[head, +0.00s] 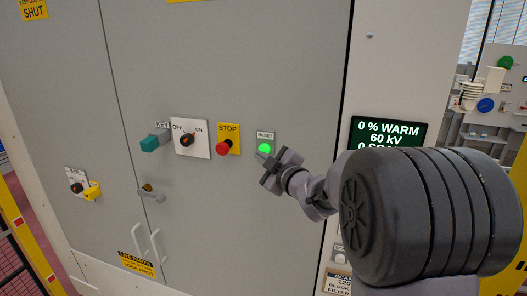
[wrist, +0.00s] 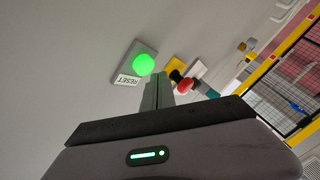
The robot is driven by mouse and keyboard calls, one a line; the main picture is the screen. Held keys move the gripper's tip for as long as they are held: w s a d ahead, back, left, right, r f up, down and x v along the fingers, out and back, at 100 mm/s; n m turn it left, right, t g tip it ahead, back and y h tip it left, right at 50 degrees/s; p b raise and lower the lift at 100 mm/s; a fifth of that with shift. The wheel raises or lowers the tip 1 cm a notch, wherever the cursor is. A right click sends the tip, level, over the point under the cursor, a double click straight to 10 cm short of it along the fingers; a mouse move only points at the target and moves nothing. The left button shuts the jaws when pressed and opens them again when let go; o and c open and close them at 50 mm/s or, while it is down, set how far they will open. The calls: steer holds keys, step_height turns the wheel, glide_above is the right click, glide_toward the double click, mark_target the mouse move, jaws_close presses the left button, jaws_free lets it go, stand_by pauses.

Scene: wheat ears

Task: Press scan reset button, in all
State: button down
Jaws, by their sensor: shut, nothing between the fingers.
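The reset button (head: 264,148) is a round, lit green button on the grey cabinet door, under a small RESET label (head: 265,135). In the wrist view the green button (wrist: 144,64) sits on its grey plate just beyond and left of my fingertips. My gripper (head: 262,156) is shut and empty, its tips close in front of the button's lower edge in the head view. In the wrist view my gripper (wrist: 157,80) shows its fingers together. Whether they touch the button I cannot tell.
Left of the button are a red STOP button (head: 222,148) on yellow, an OFF/ON switch (head: 187,140) and a teal key handle (head: 152,143). A dark display (head: 388,133) reads 0 % WARM, 60 kV. Door handles (head: 154,245) stick out lower left. A yellow-framed fence (head: 28,235) stands far left.

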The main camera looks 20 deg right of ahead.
steer(key=shift+w, duration=0.1)
steer(key=shift+w+d, duration=0.3)
steer(key=shift+w+d, duration=0.3)
steer(key=shift+w, duration=0.1)
stand_by(1.2)
steer(key=shift+s+b, duration=0.1)
steer(key=shift+b, duration=0.2)
steer(key=shift+s+a+b, duration=0.55)
steer(key=shift+s+a, duration=0.05)
steer(key=shift+s, duration=0.05)
steer(key=s+a+b, duration=0.1)
steer(key=s, duration=0.1)
steer(key=s+a+b, duration=0.2)
